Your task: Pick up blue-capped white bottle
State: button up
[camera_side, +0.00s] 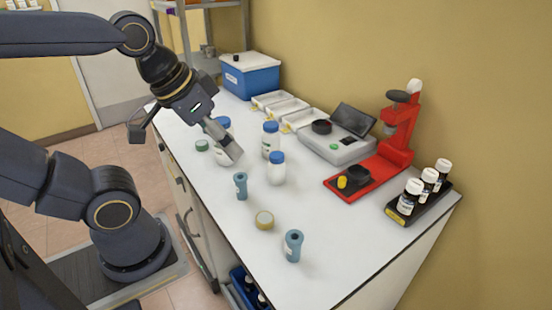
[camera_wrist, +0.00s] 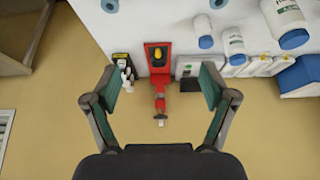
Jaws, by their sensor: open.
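Three white bottles with blue caps stand on the white table. One bottle (camera_side: 277,173) is nearest the front, another (camera_side: 270,146) stands just behind it, and a third (camera_side: 218,158) is partly hidden by my gripper (camera_side: 232,155). My gripper is tilted down above the table, left of the first two bottles. In the wrist view my gripper (camera_wrist: 160,85) has its fingers wide apart with nothing between them. The bottles show at the upper right there: a large one (camera_wrist: 283,14), a middle one (camera_wrist: 232,38) and a smaller one (camera_wrist: 202,23).
Two blue-grey cylinders (camera_side: 240,187) (camera_side: 293,246) and a tan round piece (camera_side: 264,220) are in front. A red stand (camera_side: 390,150), grey instrument (camera_side: 335,146), white trays (camera_side: 281,108), blue box (camera_side: 251,80) and black bottle rack (camera_side: 418,207) line the back.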

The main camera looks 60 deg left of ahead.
dwell(0.3)
jog(key=w+r+m+t, duration=0.1)
jog(key=w+r+m, duration=0.1)
jog(key=w+r, duration=0.2)
jog(key=n+g, duration=0.2)
jog(key=n, duration=0.2)
send_over(269, 125)
jog(key=s, duration=0.4)
notch_tip(269, 125, down, 11)
jog(key=x, duration=0.9)
jog(key=shift+f, duration=0.35)
jog(key=shift+x, duration=3.1)
jog(key=shift+a, duration=0.15)
